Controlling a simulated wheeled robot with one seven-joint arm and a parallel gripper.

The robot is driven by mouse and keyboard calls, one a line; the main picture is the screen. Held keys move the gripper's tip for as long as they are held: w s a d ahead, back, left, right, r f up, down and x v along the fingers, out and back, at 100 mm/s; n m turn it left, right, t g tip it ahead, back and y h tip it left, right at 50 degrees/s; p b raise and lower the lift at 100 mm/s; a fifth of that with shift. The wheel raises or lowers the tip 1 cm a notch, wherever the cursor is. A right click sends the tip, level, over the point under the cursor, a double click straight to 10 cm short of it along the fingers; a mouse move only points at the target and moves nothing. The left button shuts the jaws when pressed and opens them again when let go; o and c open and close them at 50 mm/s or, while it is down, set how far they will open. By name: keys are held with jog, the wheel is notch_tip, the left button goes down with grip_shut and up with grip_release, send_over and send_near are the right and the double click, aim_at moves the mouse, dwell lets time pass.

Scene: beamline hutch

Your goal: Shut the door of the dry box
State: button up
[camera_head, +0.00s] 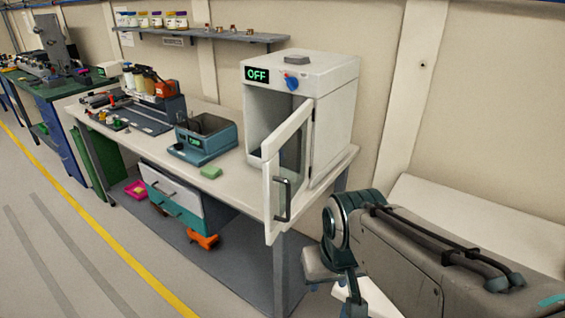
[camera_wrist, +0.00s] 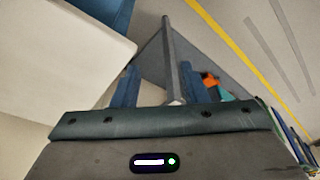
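The dry box (camera_head: 333,115) is a white cabinet at the right end of the workbench, with an "OFF" display and a blue knob on its upper front. Its door (camera_head: 268,211), a white frame with a clear pane, stands open and swung out past the bench's front edge. A dark handle (camera_head: 283,199) is on the door. In the wrist view my gripper (camera_wrist: 161,86) has its two blue fingers apart with nothing held between them. The door does not show in the wrist view.
Drawers (camera_head: 172,198) are underneath. The floor in front is clear.

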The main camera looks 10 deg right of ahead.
aim_at(289, 191)
jog(key=w+r+n, duration=0.1)
jog(key=w+r, duration=0.4)
jog(key=w+a+r+n+y+b, duration=0.1)
jog(key=w+r+n, duration=0.1)
jog(key=w+r, duration=0.3)
jog(key=w+r+n+t+b, duration=0.1)
jog(key=w+r, duration=0.4)
jog(key=r, duration=0.1)
jog(key=shift+w+a+r+n+y, duration=0.2)
jog(key=shift+a+n+y, duration=0.1)
jog(key=shift+a+n, duration=0.1)
jog(key=shift+c, duration=0.2)
jog(key=x, duration=1.3)
jog(key=shift+w+a+f, duration=0.15)
jog(key=shift+w+f, duration=0.05)
jog(key=shift+w, duration=0.2)
grip_shut()
